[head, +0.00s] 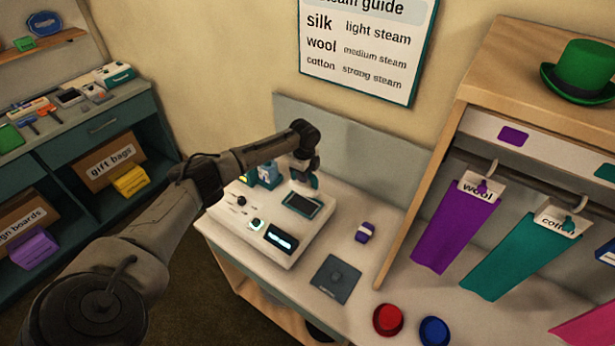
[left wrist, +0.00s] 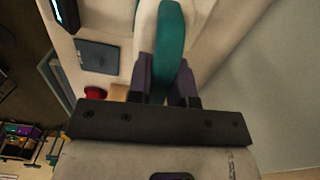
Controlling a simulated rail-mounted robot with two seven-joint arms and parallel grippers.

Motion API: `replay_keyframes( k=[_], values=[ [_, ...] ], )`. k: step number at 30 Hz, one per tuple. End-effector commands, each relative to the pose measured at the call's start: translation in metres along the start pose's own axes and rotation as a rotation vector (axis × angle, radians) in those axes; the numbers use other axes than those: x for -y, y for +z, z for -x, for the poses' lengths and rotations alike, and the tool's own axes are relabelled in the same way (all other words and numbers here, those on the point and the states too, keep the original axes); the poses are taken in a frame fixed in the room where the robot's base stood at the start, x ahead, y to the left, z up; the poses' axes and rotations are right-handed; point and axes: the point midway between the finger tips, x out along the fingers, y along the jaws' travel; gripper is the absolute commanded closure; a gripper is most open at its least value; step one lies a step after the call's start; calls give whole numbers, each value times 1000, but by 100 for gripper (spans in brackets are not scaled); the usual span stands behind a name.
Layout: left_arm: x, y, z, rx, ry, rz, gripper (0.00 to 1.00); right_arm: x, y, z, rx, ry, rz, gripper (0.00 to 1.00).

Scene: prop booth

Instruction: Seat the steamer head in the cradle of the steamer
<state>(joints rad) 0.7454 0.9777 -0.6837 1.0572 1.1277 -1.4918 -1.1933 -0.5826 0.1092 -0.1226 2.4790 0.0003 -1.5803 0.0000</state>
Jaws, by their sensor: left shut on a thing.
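The steamer (head: 262,222) is a white console on the table with a knob, a lit display and a dark teal-edged rectangular part (head: 303,205) on top, which may be the cradle. My left gripper (head: 308,176) is above the back of the console. It is shut on the teal steamer head (left wrist: 170,45), which sits between the two dark fingers in the left wrist view. In the head view only a small teal part of the head shows below the gripper, apart from the rectangular part as far as I can tell. My right gripper is not in view.
A purple and white item (head: 365,232) and a dark grey pad (head: 336,278) lie right of the console. A red hat (head: 388,320) and a blue hat (head: 434,330) stand at the front. Purple (head: 455,232) and teal (head: 515,250) cloths hang at right. A grey panel (head: 360,160) stands behind.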

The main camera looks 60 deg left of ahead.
Motion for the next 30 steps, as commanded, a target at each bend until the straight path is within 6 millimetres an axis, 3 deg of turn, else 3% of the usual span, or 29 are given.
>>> replay_keyframes(
  k=[14, 30],
  values=[
    [3, 7, -8, -1, -1, -84, 100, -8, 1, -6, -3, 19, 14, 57],
    [3, 7, -48, 0, -2, -83, 100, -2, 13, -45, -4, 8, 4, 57]
  ],
)
